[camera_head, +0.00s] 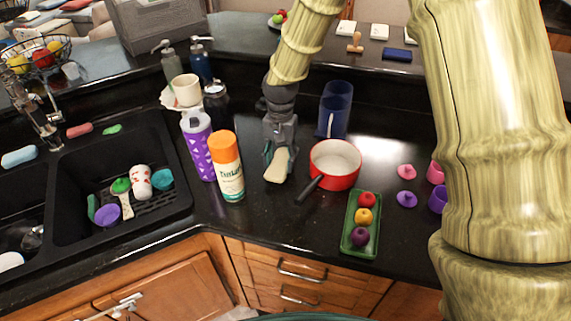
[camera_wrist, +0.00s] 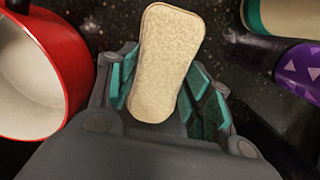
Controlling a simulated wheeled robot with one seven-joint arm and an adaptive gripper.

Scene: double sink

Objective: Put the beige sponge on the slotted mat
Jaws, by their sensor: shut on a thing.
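The beige sponge (camera_head: 276,168) is a flat, pale, rounded block. My gripper (camera_head: 280,153) is shut on it above the black counter, between the orange-capped can and the red pot. In the wrist view the sponge (camera_wrist: 166,55) sticks out beyond the green-padded fingers of my gripper (camera_wrist: 165,85). The black slotted mat (camera_head: 168,202) lies on the floor of the right sink basin, left of my gripper. Several items on it cover part of its slots. Whether the sponge touches the counter is hard to tell.
An orange-capped can (camera_head: 226,166) and a purple bottle (camera_head: 197,145) stand between my gripper and the sink. The red pot (camera_head: 335,165) is close on the right. A white-red cup (camera_head: 141,182), purple bowl (camera_head: 107,215) and green-topped brush (camera_head: 122,195) are in the right basin.

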